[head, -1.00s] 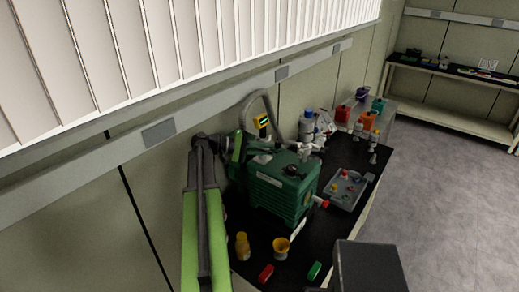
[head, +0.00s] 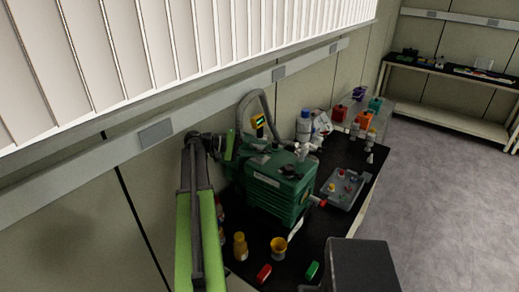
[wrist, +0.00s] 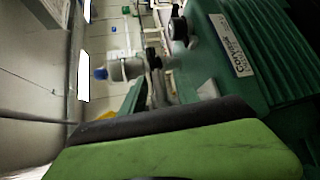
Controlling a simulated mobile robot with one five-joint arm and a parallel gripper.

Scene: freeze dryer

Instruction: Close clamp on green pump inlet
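The green pump (head: 278,190) stands on the black bench in the head view. In the wrist view its ribbed, labelled green housing (wrist: 265,50) fills the right side. A grey hose (head: 250,100) arches behind it. Pale metal fittings (head: 302,152) show at the pump's far top side, but I cannot make out the clamp or whether it is closed. My gripper (head: 228,150) is beside the pump's upper left side, partly lost against the green. In the wrist view a green and black part of my gripper spans the bottom. Its opening is not clear, and no held thing shows.
A blue-topped bottle (head: 304,128) stands behind the pump. A grey tray (head: 345,190) with small parts is to its right. A yellow bottle (head: 240,246), a yellow cup (head: 279,247), and red (head: 263,273) and green (head: 312,270) pieces lie in front. The wall is close at left.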

